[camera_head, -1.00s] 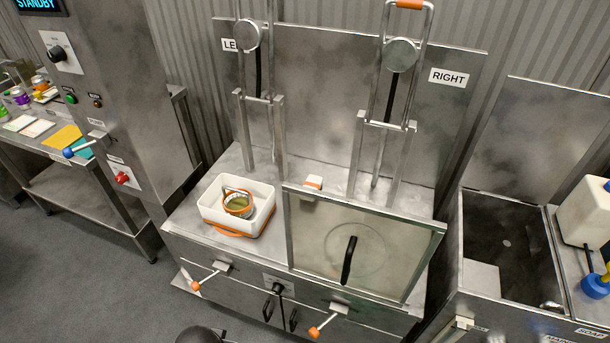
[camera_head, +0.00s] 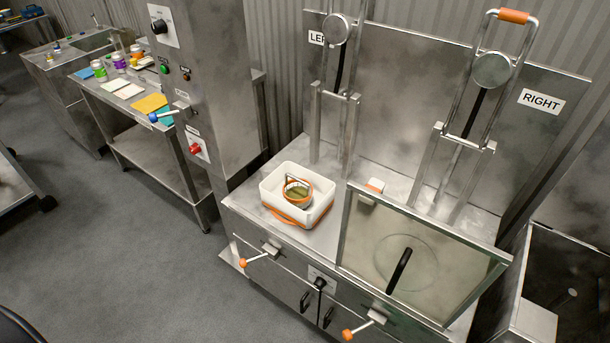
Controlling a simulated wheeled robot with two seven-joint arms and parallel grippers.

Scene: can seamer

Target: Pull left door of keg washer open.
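The steel washer stands at centre right, with a back panel (camera_head: 400,110) carrying LEFT and RIGHT labels. Low on its front, two black upright handles sit side by side: the left door handle (camera_head: 306,300) and the right door handle (camera_head: 328,317). The left door (camera_head: 275,288) looks shut, its lower part running toward the picture's bottom edge. A black knob (camera_head: 320,283) sits on a plate above the handles. A framed clear panel (camera_head: 375,240) with its own black handle (camera_head: 399,270) stands at the right station. Neither gripper is in view.
Orange-tipped levers (camera_head: 258,257) (camera_head: 358,330) stick out from the washer front. A white tub (camera_head: 270,190) with an orange-rimmed basket sits on top. A control column (camera_head: 205,60) and side table (camera_head: 130,110) stand left. The grey floor (camera_head: 140,270) at front left is open.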

